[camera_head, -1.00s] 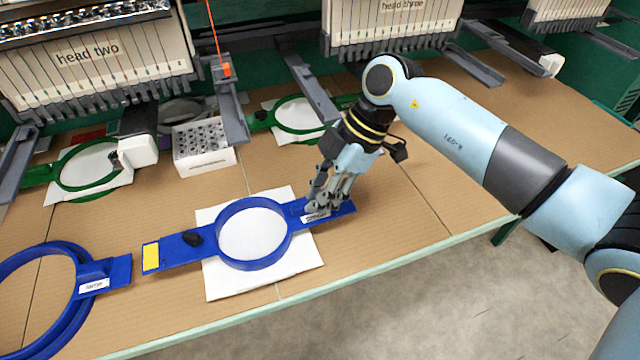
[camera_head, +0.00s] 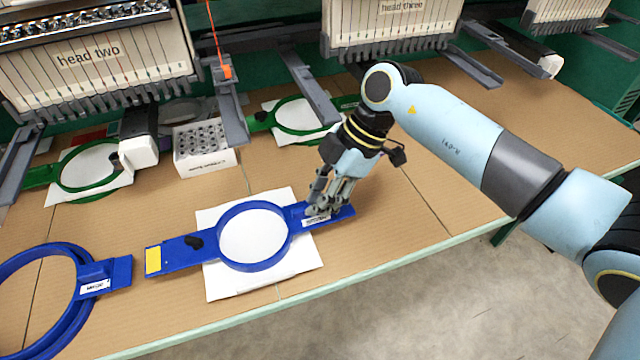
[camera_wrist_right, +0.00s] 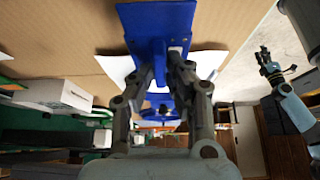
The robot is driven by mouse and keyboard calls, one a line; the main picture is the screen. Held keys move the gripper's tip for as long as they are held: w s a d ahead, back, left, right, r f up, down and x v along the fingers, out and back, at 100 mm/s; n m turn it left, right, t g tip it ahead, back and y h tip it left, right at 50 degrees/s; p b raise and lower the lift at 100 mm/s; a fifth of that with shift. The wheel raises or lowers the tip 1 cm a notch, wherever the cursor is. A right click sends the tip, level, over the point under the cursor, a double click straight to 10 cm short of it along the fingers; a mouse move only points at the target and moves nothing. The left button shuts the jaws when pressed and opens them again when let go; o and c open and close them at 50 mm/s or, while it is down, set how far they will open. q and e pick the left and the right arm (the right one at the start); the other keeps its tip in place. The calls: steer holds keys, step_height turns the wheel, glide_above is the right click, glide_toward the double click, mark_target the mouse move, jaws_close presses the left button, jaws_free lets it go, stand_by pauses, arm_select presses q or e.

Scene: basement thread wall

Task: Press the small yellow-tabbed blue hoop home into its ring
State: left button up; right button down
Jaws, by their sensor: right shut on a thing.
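The small blue hoop (camera_head: 220,242) has a yellow tab (camera_head: 153,260) at its left end and a dark knob on its left arm. It lies over a white sheet (camera_head: 238,285) on the table, the sheet showing inside it. I cannot tell its ring apart from it, nor any gap between them. My right gripper (camera_head: 318,210) is shut on the hoop's labelled right arm. In the right wrist view the fingers (camera_wrist_right: 175,62) close around the blue plate (camera_wrist_right: 157,20). My left gripper (camera_wrist_right: 266,62) shows small at that view's right, away from the hoop; its jaw state is unclear.
A larger blue double hoop (camera_head: 75,325) lies at the left, close to the yellow tab. Green hoops (camera_head: 66,178) and a white box of bobbins (camera_head: 205,162) stand behind, under the machine heads. Table is clear right of my right gripper; its front edge (camera_head: 380,270) is near.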

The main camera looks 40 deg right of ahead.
steer(key=shift+p, duration=0.4)
stand_by(0.6)
steer(key=shift+f, duration=0.35)
stand_by(0.6)
steer(key=c, duration=1.2)
jaws_free()
steer(key=v, duration=1.2)
steer(key=shift+s+a, duration=0.1)
